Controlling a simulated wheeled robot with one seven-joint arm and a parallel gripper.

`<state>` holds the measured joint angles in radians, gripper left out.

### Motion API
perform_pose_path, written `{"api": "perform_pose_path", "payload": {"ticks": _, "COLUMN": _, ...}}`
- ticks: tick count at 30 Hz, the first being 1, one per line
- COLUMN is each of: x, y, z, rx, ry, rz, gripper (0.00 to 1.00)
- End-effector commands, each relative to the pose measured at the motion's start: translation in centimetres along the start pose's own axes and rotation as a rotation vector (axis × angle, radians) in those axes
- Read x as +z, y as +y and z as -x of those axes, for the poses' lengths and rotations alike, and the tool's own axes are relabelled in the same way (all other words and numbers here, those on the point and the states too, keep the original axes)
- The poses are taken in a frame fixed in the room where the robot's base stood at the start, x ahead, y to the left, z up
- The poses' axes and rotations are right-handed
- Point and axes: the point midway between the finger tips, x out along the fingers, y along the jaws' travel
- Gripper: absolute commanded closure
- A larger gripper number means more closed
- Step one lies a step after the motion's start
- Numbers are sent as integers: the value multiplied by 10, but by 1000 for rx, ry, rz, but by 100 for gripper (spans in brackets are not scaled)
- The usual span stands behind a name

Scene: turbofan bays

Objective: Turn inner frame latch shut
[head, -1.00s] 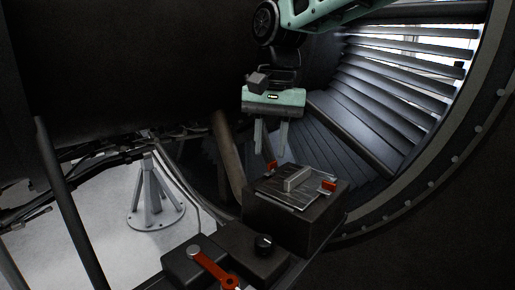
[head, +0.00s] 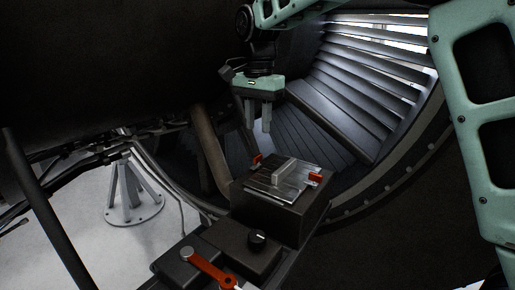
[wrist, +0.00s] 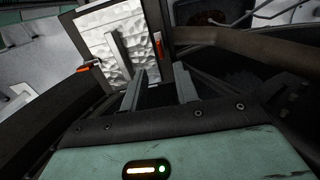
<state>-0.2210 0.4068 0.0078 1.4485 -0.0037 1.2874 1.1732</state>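A dark box (head: 283,214) has a metal plate (head: 262,187) with a raised bar on top. An orange latch tab (head: 257,160) is at its far left edge and another orange tab (head: 315,177) is at its right. Which one is the inner frame latch I cannot tell. In the wrist view the plate (wrist: 92,42) is at upper left, with orange tabs at its lower left corner (wrist: 83,68) and right edge (wrist: 157,38). My gripper (head: 258,130) hangs above and behind the far left tab, not touching it. Its fingers are apart and empty, also in the wrist view (wrist: 160,74).
In front of the box are a black knob (head: 257,238) and an orange-red lever (head: 208,265) on dark blocks. Slatted vanes (head: 365,75) curve behind, with a brown pipe (head: 210,150) left of the box. A grey stand (head: 130,195) is on the floor at left.

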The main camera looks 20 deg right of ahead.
Motion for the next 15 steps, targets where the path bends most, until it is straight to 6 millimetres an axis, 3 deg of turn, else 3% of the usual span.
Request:
{"api": "perform_pose_path", "payload": {"ticks": 9, "x": 1, "y": 0, "z": -59, "rx": 3, "ry": -2, "rz": 1, "gripper": 70}}
{"api": "perform_pose_path", "payload": {"ticks": 15, "x": 0, "y": 0, "z": -79, "rx": 0, "ry": -1, "rz": 1, "gripper": 70}}
